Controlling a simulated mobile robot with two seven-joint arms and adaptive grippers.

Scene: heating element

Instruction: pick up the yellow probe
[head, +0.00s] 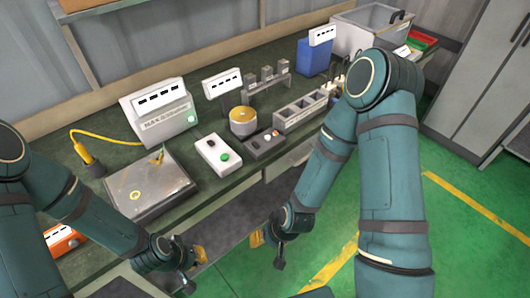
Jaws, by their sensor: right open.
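The yellow probe (82,149) leans in a small dark holder (93,170) at the left of the bench. A yellow cable (108,133) runs from its top to a white meter box (163,113). My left gripper (190,272) is low in front of the bench's front edge, to the right of and well apart from the probe. The picture is too small to tell whether it is open or shut. My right gripper (268,250) is open and appears empty, farther right in front of the bench. The probe's lower tip is hidden in the holder.
A grey metal plate box (148,190) with a small yellow piece on top lies right of the holder. A white box with a green button (217,156), a yellow-topped cylinder (243,121) and a grey divided tray (301,112) stand farther right. An orange device (62,242) is at lower left.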

